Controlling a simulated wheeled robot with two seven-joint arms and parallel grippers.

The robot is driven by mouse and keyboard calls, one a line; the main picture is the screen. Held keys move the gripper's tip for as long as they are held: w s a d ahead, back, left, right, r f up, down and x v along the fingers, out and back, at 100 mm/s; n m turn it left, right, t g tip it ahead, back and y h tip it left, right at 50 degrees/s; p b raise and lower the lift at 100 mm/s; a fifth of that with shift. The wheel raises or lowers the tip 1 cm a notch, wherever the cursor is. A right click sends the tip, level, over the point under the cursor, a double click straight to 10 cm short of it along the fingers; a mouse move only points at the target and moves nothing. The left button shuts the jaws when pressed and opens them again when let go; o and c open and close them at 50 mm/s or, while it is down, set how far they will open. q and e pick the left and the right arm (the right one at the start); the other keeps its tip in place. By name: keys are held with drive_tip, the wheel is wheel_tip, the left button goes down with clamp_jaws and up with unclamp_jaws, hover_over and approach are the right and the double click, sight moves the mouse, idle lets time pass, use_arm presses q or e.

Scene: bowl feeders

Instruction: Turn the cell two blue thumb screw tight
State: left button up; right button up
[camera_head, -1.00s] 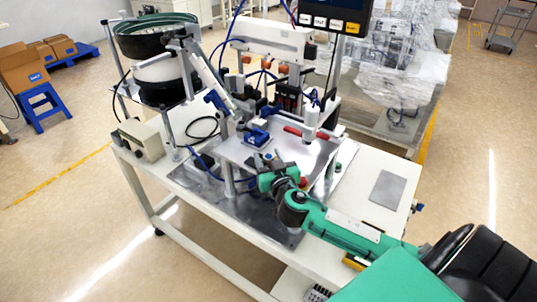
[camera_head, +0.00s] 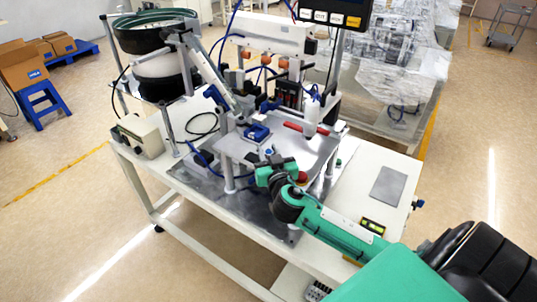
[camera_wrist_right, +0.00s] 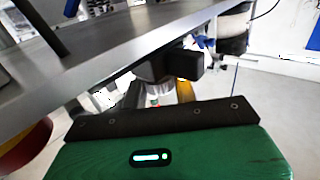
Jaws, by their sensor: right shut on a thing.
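My right gripper (camera_head: 276,170) is at the front edge of the raised metal plate (camera_head: 290,156) in the head view. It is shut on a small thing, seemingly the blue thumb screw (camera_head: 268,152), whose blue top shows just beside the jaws. The jaws hide most of it. In the right wrist view a dark jaw (camera_wrist_right: 188,65) sits just under the grey plate (camera_wrist_right: 110,50), and what it holds cannot be made out there. My left gripper is not in view.
A red button (camera_head: 302,177) is close to the right of my gripper. A bowl feeder (camera_head: 158,40) is at the back left.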

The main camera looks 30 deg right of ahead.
drive_tip(key=m+g+h+b, duration=0.1)
drive_tip(key=m+h+b, duration=0.1)
drive_tip(key=m+g+h+b, duration=0.1)
drive_tip(key=g+h+b, duration=0.1)
drive_tip(key=h+b, duration=0.1)
drive_tip(key=m+g+h+b, duration=0.1)
drive_tip(key=m+h+b, duration=0.1)
drive_tip(key=b, duration=0.1)
drive_tip(key=shift+f+m+g, duration=0.25)
drive_tip(key=shift+m+g, duration=0.05)
drive_tip(key=shift+g, duration=0.1)
drive_tip(key=shift+r+m+g+h+b, duration=0.1)
drive_tip(key=shift+m+g+h+b, duration=0.3)
drive_tip(key=shift+h+b, duration=0.2)
use_arm(q)
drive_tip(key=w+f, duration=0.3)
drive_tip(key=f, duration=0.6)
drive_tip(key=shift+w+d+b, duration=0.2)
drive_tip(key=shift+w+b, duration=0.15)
drive_tip(key=shift+b, duration=0.1)
use_arm(e)
drive_tip(key=shift+r+m+g+h, duration=0.2)
drive_tip(key=shift+m+g+h, duration=0.1)
drive_tip(key=shift+g, duration=0.1)
drive_tip(key=o, duration=0.9)
drive_tip(key=shift+o, duration=0.2)
drive_tip(key=shift+f, duration=0.1)
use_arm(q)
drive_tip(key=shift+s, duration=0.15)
